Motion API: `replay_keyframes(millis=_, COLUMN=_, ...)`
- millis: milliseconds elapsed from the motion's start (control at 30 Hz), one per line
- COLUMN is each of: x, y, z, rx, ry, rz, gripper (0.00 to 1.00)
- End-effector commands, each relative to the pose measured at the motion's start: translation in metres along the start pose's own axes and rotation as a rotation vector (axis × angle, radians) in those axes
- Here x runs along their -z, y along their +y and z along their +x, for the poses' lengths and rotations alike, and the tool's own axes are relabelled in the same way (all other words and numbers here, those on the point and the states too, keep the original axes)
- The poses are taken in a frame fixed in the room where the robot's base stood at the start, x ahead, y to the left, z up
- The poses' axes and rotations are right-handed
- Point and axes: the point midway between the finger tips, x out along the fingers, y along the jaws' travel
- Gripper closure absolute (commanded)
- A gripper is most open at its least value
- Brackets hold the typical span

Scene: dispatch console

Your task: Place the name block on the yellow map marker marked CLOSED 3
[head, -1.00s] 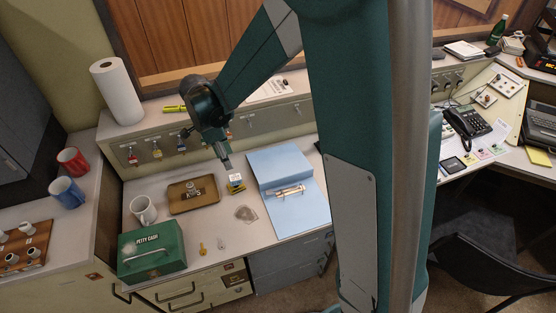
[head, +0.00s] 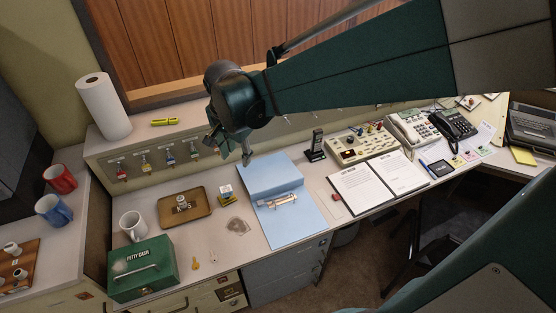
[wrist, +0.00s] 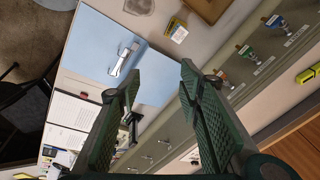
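A small pale block with dark marks, probably the name block (head: 225,188), is on the desk left of the blue folder. It sits at or on a small yellow piece (head: 227,199), perhaps the yellow marker; its lettering is too small to read. In the wrist view the pale block (wrist: 179,35) and the yellow piece (wrist: 170,24) are side by side, overlapping. I cannot tell how firmly one rests on the other. My gripper (head: 230,152) is open and empty, above and behind the block, near the folder's back edge. Its spread fingers also show in the wrist view (wrist: 158,77).
The blue folder (head: 277,174) lies right of the block, a brown tray (head: 164,207) left. A mug (head: 131,225) and green cash box (head: 143,281) stand further left. A handset (head: 316,146) stands right of the folder. The key-hook ledge (head: 185,143) runs behind.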

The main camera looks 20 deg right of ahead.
Motion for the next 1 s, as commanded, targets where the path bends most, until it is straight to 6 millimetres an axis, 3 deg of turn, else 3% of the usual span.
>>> replay_keyframes(millis=500, x=0.003, y=0.066, z=-0.055, rx=0.12, ry=0.063, rz=-0.324, gripper=0.64)
replay_keyframes(millis=1000, x=-0.004, y=0.128, z=-0.086, rx=0.206, ry=0.177, rz=-0.634, gripper=0.64)
